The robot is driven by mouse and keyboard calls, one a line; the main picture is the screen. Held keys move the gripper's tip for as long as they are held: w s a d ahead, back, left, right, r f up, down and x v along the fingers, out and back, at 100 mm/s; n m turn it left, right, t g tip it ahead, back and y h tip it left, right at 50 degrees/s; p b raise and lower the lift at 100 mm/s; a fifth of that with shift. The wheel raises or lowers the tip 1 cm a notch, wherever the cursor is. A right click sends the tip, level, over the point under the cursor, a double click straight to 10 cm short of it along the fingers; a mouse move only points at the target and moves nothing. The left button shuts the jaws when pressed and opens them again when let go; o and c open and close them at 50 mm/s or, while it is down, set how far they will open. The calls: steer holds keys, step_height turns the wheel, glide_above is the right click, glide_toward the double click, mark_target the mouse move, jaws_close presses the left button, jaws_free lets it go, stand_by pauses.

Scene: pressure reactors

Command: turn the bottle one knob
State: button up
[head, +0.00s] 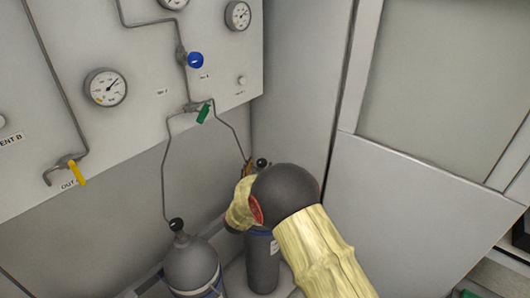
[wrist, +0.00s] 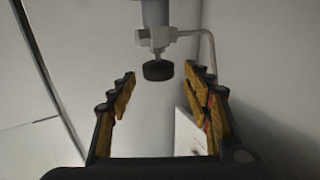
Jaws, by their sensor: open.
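No label here tells me which is bottle one. The left bottle has a black knob (head: 176,225) on top. The right bottle's black knob (head: 262,163) shows just past my wrist. My gripper (head: 247,170) is over the right bottle, mostly hidden by my arm. In the wrist view, my gripper (wrist: 160,78) is open and empty, with a black knob (wrist: 158,71) on a metal valve centred between its fingertips, apart from both.
A wall panel (head: 130,125) behind carries gauges, thin pipes, a blue knob (head: 195,60), a green lever (head: 203,114) and a yellow lever (head: 76,172). A thin pipe runs down to each bottle. A grey wall (head: 290,90) stands close behind the right bottle.

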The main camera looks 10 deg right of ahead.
steer(key=b+x, duration=0.1)
steer(key=x, duration=0.6)
steer(key=shift+w+d, duration=0.25)
steer(key=shift+w, duration=0.05)
jaws_close()
stand_by(0.5)
